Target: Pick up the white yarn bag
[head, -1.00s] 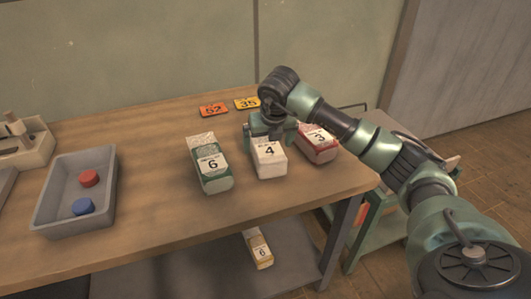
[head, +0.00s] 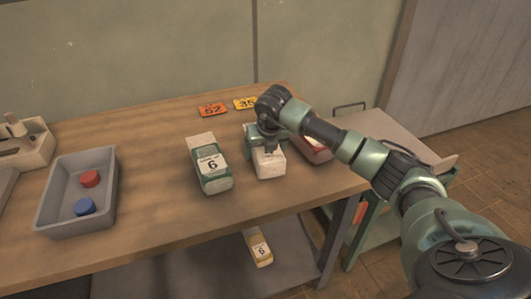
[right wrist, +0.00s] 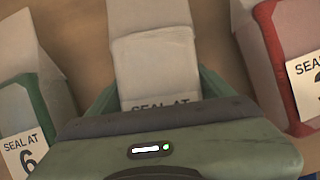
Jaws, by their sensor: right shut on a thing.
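The white yarn bag (head: 268,165) lies on the wooden table between a green bag and a red bag. Its label is mostly hidden by my gripper in the head view. In the right wrist view the white bag (right wrist: 155,60) sits between my fingers, with "SEAL AT" partly showing on its label. My right gripper (head: 268,148) is over the bag from above and shut on it. Whether the bag is clear of the table I cannot tell. My left gripper is not in view.
The green bag (head: 209,164) is close on the left and the red bag (head: 316,149) close on the right. A grey tray (head: 50,190) holds a red and a blue disc. Orange tag 52 (head: 213,110) and yellow tag 35 (head: 243,103) lie behind. A yellow-labelled bag (head: 258,249) is on the lower shelf.

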